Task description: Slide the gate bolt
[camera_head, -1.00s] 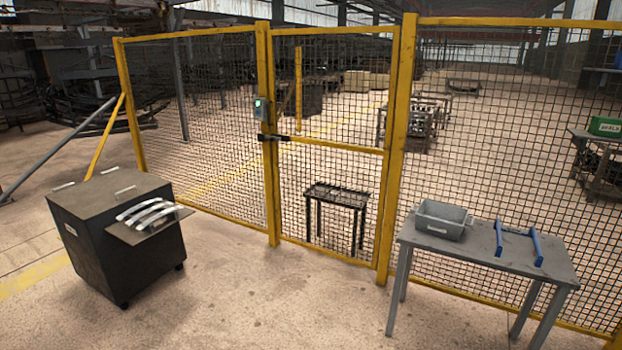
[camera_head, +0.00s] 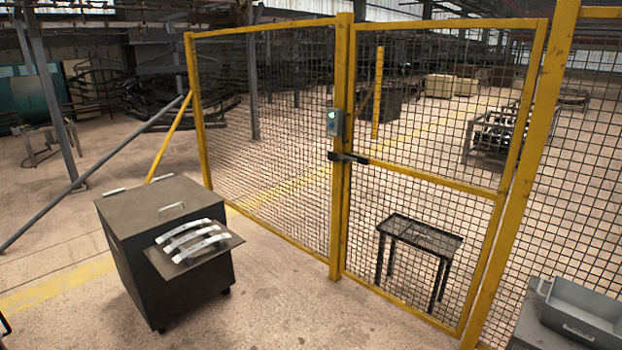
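The gate bolt (camera_head: 348,158) is a dark horizontal bar at mid-height on the gate's left edge. It spans from the yellow post onto the frame of the mesh gate (camera_head: 424,178). The gate stands closed in line with the fence. A grey box with a green light (camera_head: 335,122) is fixed to the post just above the bolt. Neither of my grippers can be made out; a small dark shape at the lower left edge is too cut off to identify.
A dark wheeled cabinet (camera_head: 180,275) with curved silvery parts (camera_head: 191,240) on its side shelf stands left of the gate. A grey table (camera_head: 533,335) with a grey bin (camera_head: 582,314) is at the lower right. A small black stand (camera_head: 421,233) is behind the gate. The floor before the gate is clear.

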